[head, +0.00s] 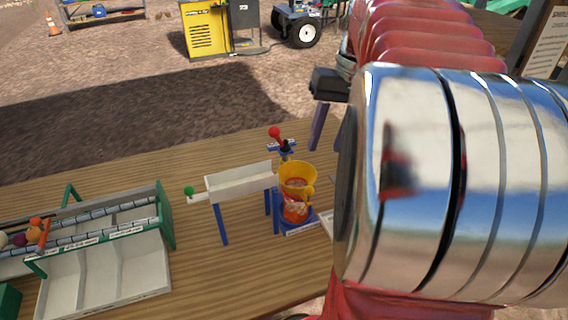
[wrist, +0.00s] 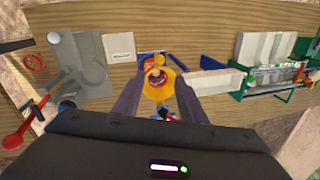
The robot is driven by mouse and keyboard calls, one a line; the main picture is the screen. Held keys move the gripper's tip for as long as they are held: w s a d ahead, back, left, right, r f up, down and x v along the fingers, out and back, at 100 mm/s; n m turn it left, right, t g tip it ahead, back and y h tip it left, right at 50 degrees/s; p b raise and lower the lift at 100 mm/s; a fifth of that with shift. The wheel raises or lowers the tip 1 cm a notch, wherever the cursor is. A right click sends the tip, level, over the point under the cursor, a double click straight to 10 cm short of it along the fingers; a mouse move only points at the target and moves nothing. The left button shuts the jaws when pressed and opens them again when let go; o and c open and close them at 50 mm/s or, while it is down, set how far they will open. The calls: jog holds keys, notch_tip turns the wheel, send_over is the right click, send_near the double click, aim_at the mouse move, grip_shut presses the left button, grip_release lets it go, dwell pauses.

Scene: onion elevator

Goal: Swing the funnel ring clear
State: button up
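The yellow funnel ring (head: 298,181) sits over an orange-red mesh bag (head: 296,210) on a blue stand, at the right end of a pale trough. A small yellow tab sticks out from its rim. In the wrist view the funnel ring (wrist: 159,92) lies beyond and between my two finger ends, its tab toward the top. My gripper (wrist: 157,80) is open, with its fingers spread and nothing held. In the head view one purple finger shows above and right of the funnel, apart from it; the rest is hidden by my arm.
The pale trough (head: 240,182) stands left of the funnel, with a green-knobbed gate (head: 189,190). A red-knobbed lever (head: 274,132) rises behind the funnel. A green-framed roller rack (head: 166,215) stands at far left. The wooden table between rack and trough is clear.

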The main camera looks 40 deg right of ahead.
aim_at(311, 187)
jog(key=f, duration=0.4)
jog(key=a+f, duration=0.1)
jog(key=f, duration=0.4)
jog(key=w+a+f, duration=0.1)
jog(key=f, duration=0.3)
jog(key=shift+w+a+f, duration=0.1)
jog(key=shift+a+f, duration=0.15)
jog(key=shift+f, duration=0.1)
jog(key=shift+c, duration=0.5)
grip_shut()
